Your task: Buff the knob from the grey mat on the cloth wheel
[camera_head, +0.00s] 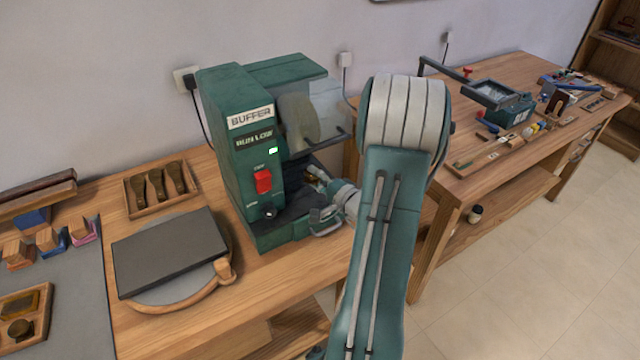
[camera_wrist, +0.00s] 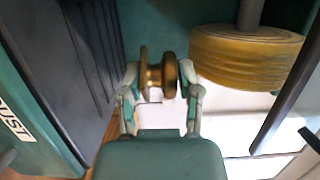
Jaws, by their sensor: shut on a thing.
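The green buffer machine (camera_head: 236,165) stands on the wooden bench. Its round tan cloth wheel (camera_head: 299,122) shows behind a clear guard; in the wrist view the yellowish wheel (camera_wrist: 245,62) is at the upper right. My gripper (camera_wrist: 160,92) is shut on a brass-brown knob (camera_wrist: 157,74), held between the fingertips. The knob lies left of the wheel in the wrist view, with a gap between them in the picture. In the head view my gripper (camera_head: 322,184) is inside the machine's open front, below the wheel, and the knob is hard to make out. The grey mat (camera_head: 78,285) lies at the left.
A dark slab (camera_head: 168,250) lies on a round board left of the machine. A wooden tray (camera_head: 160,188) with several brown pieces is behind it. The clear guard (camera_head: 328,112) and machine body close in around my gripper. A second bench (camera_head: 500,185) stands right.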

